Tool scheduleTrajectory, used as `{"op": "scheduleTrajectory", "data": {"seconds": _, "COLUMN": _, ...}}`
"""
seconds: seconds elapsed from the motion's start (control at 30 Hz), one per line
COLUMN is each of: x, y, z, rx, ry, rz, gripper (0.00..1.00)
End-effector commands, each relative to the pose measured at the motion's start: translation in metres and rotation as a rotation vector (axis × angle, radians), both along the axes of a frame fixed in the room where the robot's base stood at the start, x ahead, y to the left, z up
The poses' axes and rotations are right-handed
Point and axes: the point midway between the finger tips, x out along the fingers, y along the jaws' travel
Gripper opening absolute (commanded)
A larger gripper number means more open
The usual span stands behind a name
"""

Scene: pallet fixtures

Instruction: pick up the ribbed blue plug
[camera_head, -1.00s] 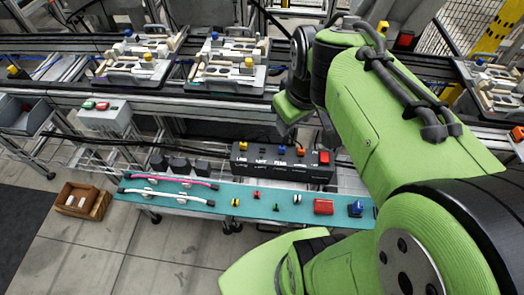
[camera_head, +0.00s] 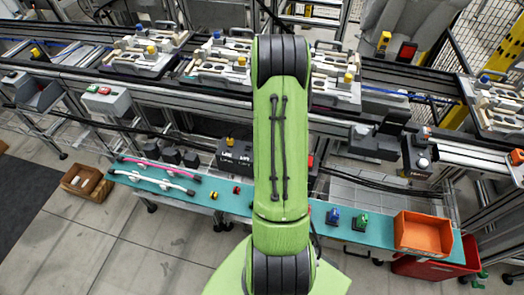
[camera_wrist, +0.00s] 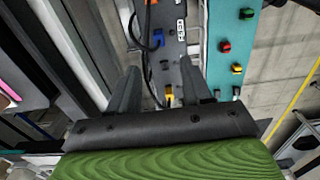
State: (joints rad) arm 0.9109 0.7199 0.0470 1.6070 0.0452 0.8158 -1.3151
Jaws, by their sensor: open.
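A blue piece (camera_head: 332,216) stands on the teal strip (camera_head: 383,232), right of my arm in the head view. A yellow piece (camera_wrist: 168,93) on the dark socket box lies beyond the gap. In the head view my arm hides the gripper and the middle of the strip.
A green piece (camera_head: 360,221) stands beside the blue one, left of an orange bin (camera_head: 423,235). Red (camera_head: 237,190) and yellow (camera_head: 214,195) pieces and two cables lie further left. The socket box (camera_head: 235,155) stands behind the strip, with loose cables near it.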

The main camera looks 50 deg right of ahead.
Motion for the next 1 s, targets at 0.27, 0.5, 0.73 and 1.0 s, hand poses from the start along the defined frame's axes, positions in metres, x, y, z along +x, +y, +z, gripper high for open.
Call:
{"op": "scheduleTrajectory", "data": {"seconds": 0.27, "x": 0.0, "y": 0.001, "z": -0.06, "rx": 0.001, "ry": 0.0, "rz": 0.001, "gripper": 0.49}}
{"op": "scheduleTrajectory", "data": {"seconds": 0.5, "x": 0.001, "y": 0.0, "z": -0.089, "rx": 0.002, "ry": 0.0, "rz": -0.002, "gripper": 0.49}}
{"op": "scheduleTrajectory", "data": {"seconds": 0.73, "x": 0.002, "y": 0.0, "z": -0.116, "rx": -0.001, "ry": -0.001, "rz": 0.0, "gripper": 0.49}}
{"op": "scheduleTrajectory", "data": {"seconds": 1.0, "x": 0.002, "y": -0.001, "z": -0.114, "rx": -0.001, "ry": 0.0, "rz": 0.0, "gripper": 0.26}}
